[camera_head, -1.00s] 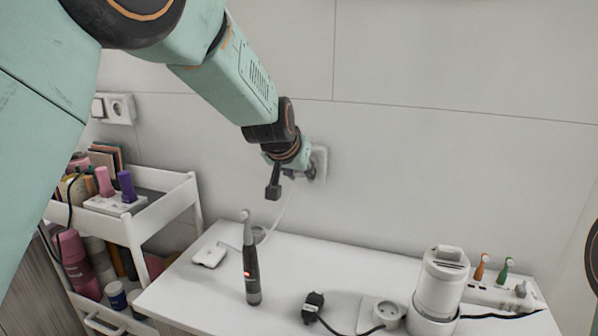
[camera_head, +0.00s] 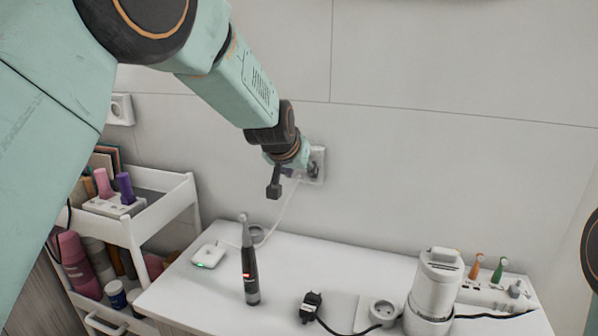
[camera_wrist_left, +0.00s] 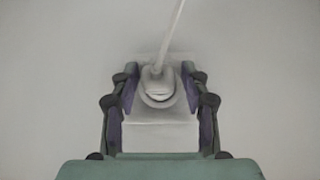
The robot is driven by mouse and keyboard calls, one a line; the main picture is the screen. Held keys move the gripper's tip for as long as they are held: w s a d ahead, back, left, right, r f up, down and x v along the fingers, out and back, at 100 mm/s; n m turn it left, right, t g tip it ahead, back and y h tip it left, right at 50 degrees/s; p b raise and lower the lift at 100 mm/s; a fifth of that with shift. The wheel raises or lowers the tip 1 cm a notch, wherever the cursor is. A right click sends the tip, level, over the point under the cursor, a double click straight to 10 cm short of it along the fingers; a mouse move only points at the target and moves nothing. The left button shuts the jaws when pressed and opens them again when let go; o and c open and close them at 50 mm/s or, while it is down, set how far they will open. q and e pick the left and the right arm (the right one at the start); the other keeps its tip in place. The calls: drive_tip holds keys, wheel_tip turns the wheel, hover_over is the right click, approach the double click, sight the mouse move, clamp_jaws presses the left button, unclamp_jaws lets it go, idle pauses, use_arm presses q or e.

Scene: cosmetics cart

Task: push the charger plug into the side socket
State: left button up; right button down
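The white charger plug (camera_wrist_left: 158,85) sits at the wall socket (camera_head: 319,160), with its pale cord running down to the counter in the head view. The socket's plate also shows below the plug in the left wrist view (camera_wrist_left: 160,137). My left gripper (camera_wrist_left: 159,76) is at the socket with one finger on each side of the plug. Gaps show between the finger pads and the plug, so it is open around it. In the head view the left gripper (camera_head: 311,170) is small and partly hidden by my wrist. My right gripper is not in view.
The white counter (camera_head: 210,305) holds a white charger box (camera_head: 208,256) with a green light, a dark electric toothbrush (camera_head: 249,270), a black plug (camera_head: 311,307), a counter socket (camera_head: 383,311) and a white appliance (camera_head: 435,285). A white cart (camera_head: 160,215) stands left.

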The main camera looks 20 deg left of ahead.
use_arm(q)
drive_tip(key=shift+o, duration=0.8)
drive_tip(key=shift+s+r, duration=0.1)
drive_tip(key=v, duration=1.2)
